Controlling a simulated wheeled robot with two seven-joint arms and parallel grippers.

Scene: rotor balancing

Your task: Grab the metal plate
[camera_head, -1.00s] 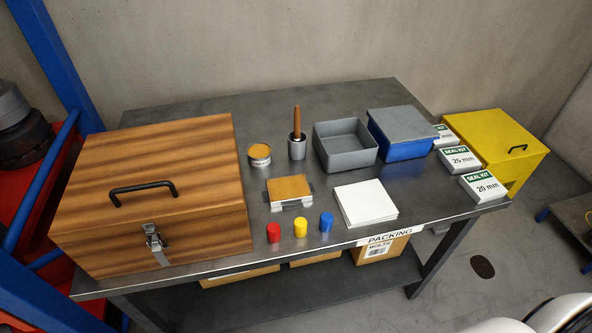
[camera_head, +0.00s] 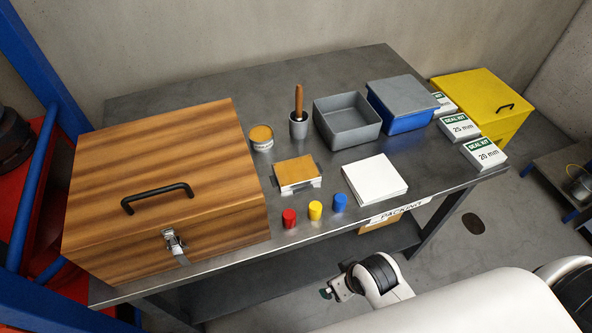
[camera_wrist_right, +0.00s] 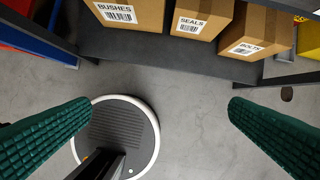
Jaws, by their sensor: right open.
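No loose bare metal plate stands out clearly. A small block with a tan top (camera_head: 297,172) and grey metal tabs at its sides lies on the table, between the wooden box and the white slab. A flat grey lid (camera_head: 402,91) covers a blue bin farther back. I cannot tell which of these is the plate. My right gripper (camera_wrist_right: 160,106) is open and empty, its green fingers wide apart over the floor in front of the table. My left gripper is not in view.
A wooden box (camera_head: 165,190) fills the table's left side. Red, yellow and blue caps (camera_head: 315,211) line the front. A white slab (camera_head: 375,180), grey tray (camera_head: 346,122), handled tool (camera_head: 299,118) and seal kit boxes (camera_head: 484,153) stand around. Cartons (camera_wrist_right: 203,17) sit on the shelf below.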

